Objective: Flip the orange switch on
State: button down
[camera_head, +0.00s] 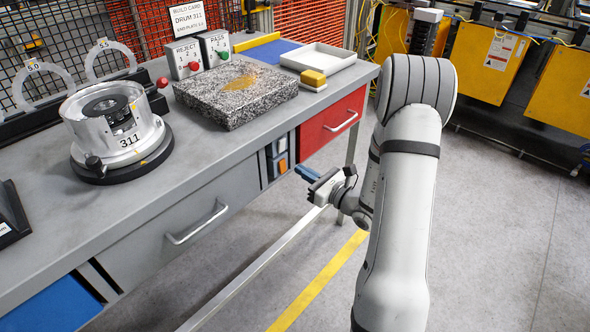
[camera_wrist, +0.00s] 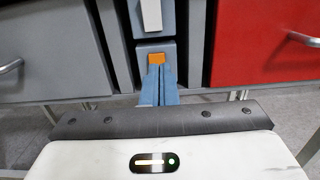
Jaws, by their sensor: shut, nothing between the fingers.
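The orange switch (camera_head: 282,165) is on a narrow blue-grey panel in the bench front, between the grey drawer and the red drawer. In the wrist view the orange switch (camera_wrist: 157,58) shows just beyond my fingertips, upper middle. My gripper (camera_head: 298,168) has blue fingers that point at the panel from the right. In the wrist view my gripper (camera_wrist: 159,68) is shut and empty, its tips at the switch's lower edge. I cannot tell whether they touch it. The switch's tilt is too small to read.
A white switch (camera_wrist: 151,15) sits directly above the orange one. The red drawer (camera_head: 331,120) and its handle are close on the right; the grey drawer (camera_head: 170,215) is on the left. The bench top holds a metal drum (camera_head: 112,125) and a granite block (camera_head: 235,92). Open floor lies right.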

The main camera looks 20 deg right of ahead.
jog(key=r+v, duration=0.1)
jog(key=v, duration=0.8)
jog(key=shift+r+p, duration=0.3)
jog(key=shift+r, duration=0.1)
jog(key=shift+s+d, duration=0.1)
jog(key=shift+d, duration=0.05)
jog(key=s+a+r+n+g+y+p, duration=0.1)
jog(key=s+a+r+n+g+p, duration=0.3)
jog(key=s+a+r+n+g, duration=0.3)
jog(key=s+a+r+n+g+y+p, duration=0.1)
jog(key=s+a+r+n+g+p, duration=0.4)
jog(key=a+n+g, duration=0.35)
jog(key=s+d+r+n+t+h+p, duration=0.1)
jog(key=s+d+r+n+h+p, duration=0.1)
jog(key=r+n+h, duration=0.4)
jog(key=s+d+r+n+t+h+p, duration=0.1)
jog(key=s+d+r+n+h+p, duration=0.2)
jog(key=r+n+h, duration=0.3)
jog(key=shift+s+r+n+p, duration=0.65)
jog(key=shift+n+p, duration=0.1)
jog(key=shift+n, duration=0.2)
jog(key=shift+d+t, duration=0.15)
jog(key=shift+t, duration=0.1)
